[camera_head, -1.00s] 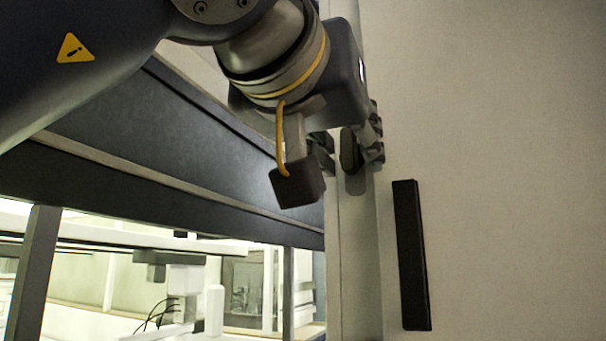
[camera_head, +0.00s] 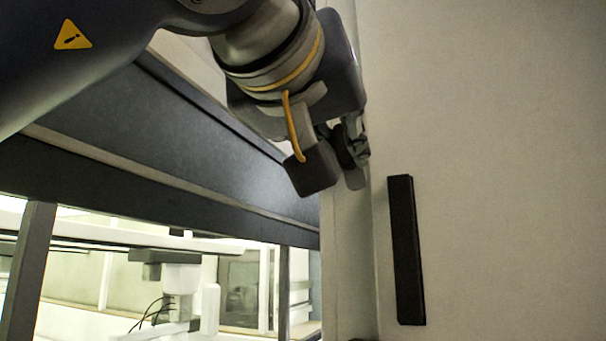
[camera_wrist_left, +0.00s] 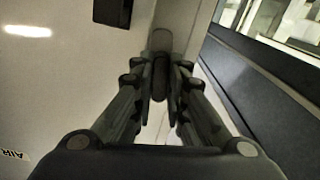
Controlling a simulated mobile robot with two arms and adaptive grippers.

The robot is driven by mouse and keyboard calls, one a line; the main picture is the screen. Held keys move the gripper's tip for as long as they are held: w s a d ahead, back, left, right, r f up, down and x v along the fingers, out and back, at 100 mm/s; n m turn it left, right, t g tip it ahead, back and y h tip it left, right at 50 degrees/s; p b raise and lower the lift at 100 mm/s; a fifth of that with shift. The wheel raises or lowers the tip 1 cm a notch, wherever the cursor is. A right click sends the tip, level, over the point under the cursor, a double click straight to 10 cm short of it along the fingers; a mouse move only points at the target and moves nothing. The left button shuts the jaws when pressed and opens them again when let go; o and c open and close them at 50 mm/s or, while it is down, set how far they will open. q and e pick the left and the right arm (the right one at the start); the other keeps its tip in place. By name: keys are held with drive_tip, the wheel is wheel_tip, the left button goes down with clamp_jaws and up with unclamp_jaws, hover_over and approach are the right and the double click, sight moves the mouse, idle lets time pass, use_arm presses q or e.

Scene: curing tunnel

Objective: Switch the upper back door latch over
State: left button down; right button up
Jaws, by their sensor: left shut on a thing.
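The upper back door latch is a small dark, rounded knob (camera_head: 342,148) on a grey plate, on the pale upright strip between the dark beam and the pale door panel. It looks slightly tilted in the head view. My left gripper (camera_head: 347,138) is shut on it, with fingers on both sides. In the left wrist view the latch (camera_wrist_left: 161,78) sits between the two fingers (camera_wrist_left: 161,90), its plate showing beyond the tips. The fingers partly hide the latch in the head view. My right gripper is in neither view.
A long black handle bar (camera_head: 405,250) stands upright on the pale panel (camera_head: 500,150), right of and below the latch. A dark beam (camera_head: 190,135) runs along the left, close under my left arm. Below it is a bright opening with equipment inside.

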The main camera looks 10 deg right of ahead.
use_arm(q)
drive_tip(key=n+b, duration=0.1)
drive_tip(key=n, duration=0.3)
drive_tip(key=shift+n, duration=0.3)
drive_tip(key=n+b, duration=0.1)
drive_tip(key=n, duration=0.2)
drive_tip(key=shift+n, duration=0.3)
drive_tip(key=n+b, duration=0.2)
drive_tip(key=n, duration=0.2)
drive_tip(key=shift+n+b, duration=0.45)
drive_tip(key=shift+n, duration=1.45)
drive_tip(key=c, duration=1.6)
unclamp_jaws()
drive_tip(key=shift+s+a, duration=0.1)
drive_tip(key=v, duration=1.1)
drive_tip(key=shift+s+a, duration=0.25)
drive_tip(key=shift+s, duration=0.05)
